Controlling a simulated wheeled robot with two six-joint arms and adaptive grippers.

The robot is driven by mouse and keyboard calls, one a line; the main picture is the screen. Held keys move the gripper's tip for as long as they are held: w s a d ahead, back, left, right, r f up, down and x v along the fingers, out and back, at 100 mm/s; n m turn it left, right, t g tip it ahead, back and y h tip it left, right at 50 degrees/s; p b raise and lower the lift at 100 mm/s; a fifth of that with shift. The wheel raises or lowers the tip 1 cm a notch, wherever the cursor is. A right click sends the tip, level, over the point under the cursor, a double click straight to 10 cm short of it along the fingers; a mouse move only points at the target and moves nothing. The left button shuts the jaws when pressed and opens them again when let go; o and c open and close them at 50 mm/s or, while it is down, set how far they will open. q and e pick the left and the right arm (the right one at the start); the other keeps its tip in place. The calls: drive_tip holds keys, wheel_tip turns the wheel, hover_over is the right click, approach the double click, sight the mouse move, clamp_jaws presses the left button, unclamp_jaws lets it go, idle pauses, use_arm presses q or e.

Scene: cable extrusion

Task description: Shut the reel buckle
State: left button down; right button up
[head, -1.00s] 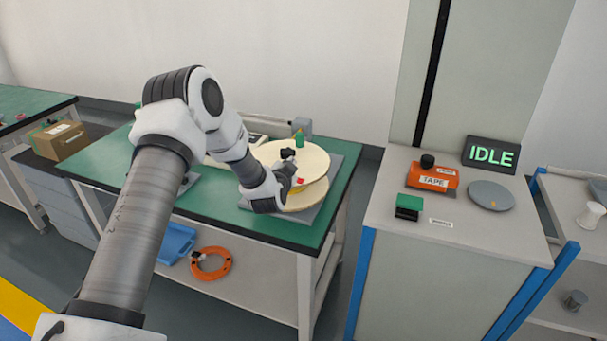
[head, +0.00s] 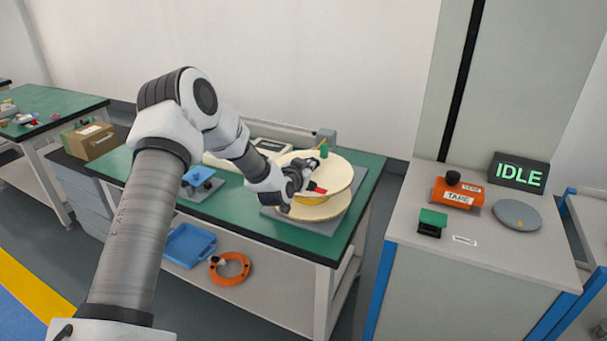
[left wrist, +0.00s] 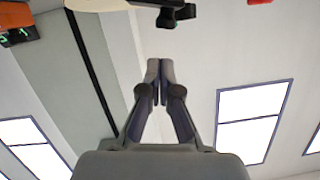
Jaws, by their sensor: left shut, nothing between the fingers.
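The reel (head: 335,168) has two pale round flanges with a yellow band between them. It sits on a grey plate on the green table. A small black part, which looks like the buckle, stands at the reel's upper flange; it also shows in the left wrist view (left wrist: 168,16). A red tab (head: 317,187) is at the flange's near side. My left gripper (head: 304,170) is at the reel's left side, close to the black part. In the left wrist view its fingertips (left wrist: 160,68) are together with nothing between them, apart from the black part. My right gripper is not in view.
A green peg (head: 323,148) stands at the reel's far side. A blue-topped fixture (head: 198,180) is left of the reel. A grey cabinet on the right carries an orange tape unit (head: 457,194), a green-topped block (head: 432,221), a grey disc (head: 517,214) and an IDLE display (head: 518,172).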

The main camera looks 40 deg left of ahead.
use_arm(q)
drive_tip(key=r+b+v, duration=0.1)
drive_tip(key=v, duration=0.9)
drive_tip(key=shift+d, duration=0.25)
